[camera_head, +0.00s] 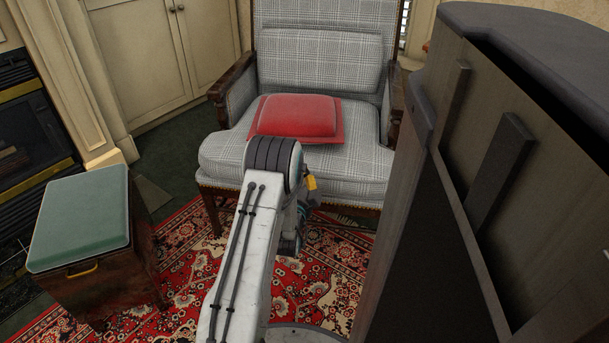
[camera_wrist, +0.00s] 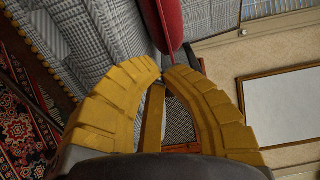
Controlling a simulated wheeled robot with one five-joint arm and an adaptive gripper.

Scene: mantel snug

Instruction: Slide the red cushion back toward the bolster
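The red cushion (camera_head: 296,117) lies flat on the seat of a grey plaid armchair. A plaid bolster (camera_head: 322,62) rests against the chair back behind it, with bare seat between them. My gripper (camera_head: 311,184) is partly hidden by my arm in the head view, where its yellow part shows at the front of the seat. In the wrist view, my gripper's yellow fingers (camera_wrist: 163,69) curve together with their tips almost touching, and nothing shows held between them. The red cushion (camera_wrist: 168,22) appears just beyond the tips; whether they touch it cannot be told.
The armchair's wooden arms (camera_head: 232,84) flank the seat. A green-topped box stool (camera_head: 82,220) stands at the left on the patterned rug (camera_head: 190,250). A large dark wooden cabinet-like piece (camera_head: 450,190) fills the right side, close to my arm. A fireplace is at far left.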

